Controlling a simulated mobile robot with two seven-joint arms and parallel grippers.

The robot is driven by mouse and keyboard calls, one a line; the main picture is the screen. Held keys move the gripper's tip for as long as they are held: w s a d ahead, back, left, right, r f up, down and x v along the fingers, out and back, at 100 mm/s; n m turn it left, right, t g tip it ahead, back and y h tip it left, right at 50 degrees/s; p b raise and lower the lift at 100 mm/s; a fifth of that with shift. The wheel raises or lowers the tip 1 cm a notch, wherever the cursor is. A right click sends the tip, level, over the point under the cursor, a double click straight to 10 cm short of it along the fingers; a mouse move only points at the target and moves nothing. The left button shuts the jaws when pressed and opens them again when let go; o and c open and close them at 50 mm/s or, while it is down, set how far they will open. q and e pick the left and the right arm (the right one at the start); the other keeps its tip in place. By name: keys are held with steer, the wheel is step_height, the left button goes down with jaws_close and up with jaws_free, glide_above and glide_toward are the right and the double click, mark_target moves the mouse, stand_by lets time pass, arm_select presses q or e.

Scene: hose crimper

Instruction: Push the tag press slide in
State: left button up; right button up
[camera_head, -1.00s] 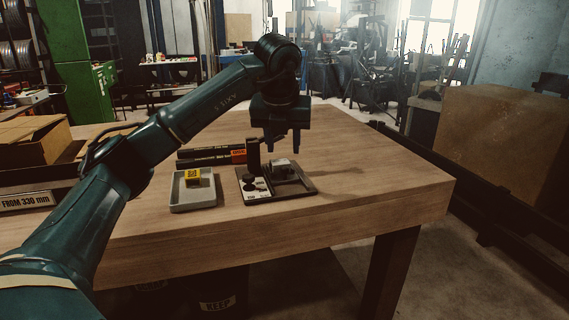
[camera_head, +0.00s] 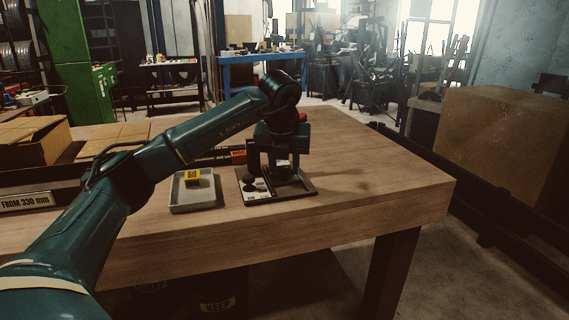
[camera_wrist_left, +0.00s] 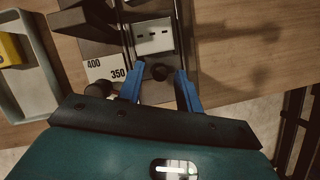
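The tag press (camera_head: 290,193) stands on the wooden table, a dark framed base with rails. Its white plate (camera_head: 258,190) carries marks; in the left wrist view the labels 400 and 350 (camera_wrist_left: 107,69) read clearly. The slide (camera_wrist_left: 153,36), a light grey block with small dark slots, sits between the rails, with a round black knob (camera_wrist_left: 160,72) on its near side. My left gripper (camera_head: 281,170) is low over the press and hides much of the slide in the head view. Its blue fingers (camera_wrist_left: 163,82) are apart on either side of the knob, with visible gaps. My right gripper is out of view.
A grey tray (camera_head: 194,207) with a yellow block (camera_head: 192,175) stands just left of the press. Dark bars with an orange label (camera_head: 238,154) lie behind it. Cardboard boxes (camera_head: 30,145) are farther left. The table right of the press is clear.

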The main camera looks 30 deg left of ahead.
mark_target(281, 163)
arm_select(q)
jaws_close()
stand_by(0.4)
steer(key=shift+w+a+p, duration=0.8)
steer(key=shift+w+a, duration=0.25)
steer(key=shift+a, duration=0.1)
steer(key=shift+a+r, duration=0.1)
steer(key=shift+a, duration=0.05)
steer(key=shift+w, duration=0.1)
steer(key=shift+c, duration=1.5)
jaws_free()
steer(key=shift+a+r, duration=0.1)
steer(key=o, duration=0.4)
steer(key=shift+f, duration=0.2)
steer(key=shift+o, duration=0.2)
